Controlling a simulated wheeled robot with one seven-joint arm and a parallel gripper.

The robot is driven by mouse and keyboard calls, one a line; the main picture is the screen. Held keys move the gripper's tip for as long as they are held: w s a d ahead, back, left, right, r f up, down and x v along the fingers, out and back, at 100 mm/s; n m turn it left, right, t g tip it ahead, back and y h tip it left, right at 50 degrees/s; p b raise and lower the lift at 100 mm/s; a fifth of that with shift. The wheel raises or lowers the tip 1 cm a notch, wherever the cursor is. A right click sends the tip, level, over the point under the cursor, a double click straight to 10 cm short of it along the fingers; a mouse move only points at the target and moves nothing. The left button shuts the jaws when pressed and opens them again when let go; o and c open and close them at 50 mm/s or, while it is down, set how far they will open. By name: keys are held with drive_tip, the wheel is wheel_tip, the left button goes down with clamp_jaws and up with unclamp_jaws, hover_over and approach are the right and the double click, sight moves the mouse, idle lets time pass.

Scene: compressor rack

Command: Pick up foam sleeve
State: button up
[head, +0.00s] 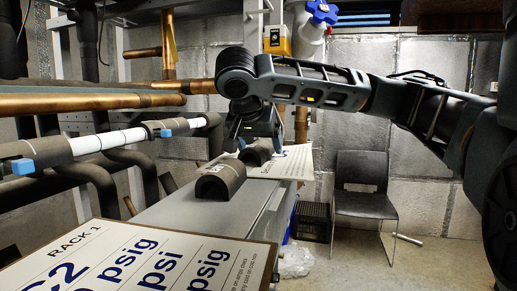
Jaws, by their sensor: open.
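A dark foam sleeve (220,180), arched like a half pipe with a pale marking on its top, lies on the grey cabinet top (165,208). A second dark foam piece (256,154) lies behind it to the right, beside a white printed board (288,163). Whether the fingers touch the farther piece cannot be told from this angle.
A large printed board (140,262) covers the near front. Copper pipes (90,102) and a white pipe with blue clips (108,139) run along the left. A dark chair (363,190) and a black crate (311,221) stand on the floor to the right.

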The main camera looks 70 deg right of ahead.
drive_tip(key=shift+c, duration=0.2)
drive_tip(key=c, duration=1.1)
drive_tip(key=shift+r, duration=0.1)
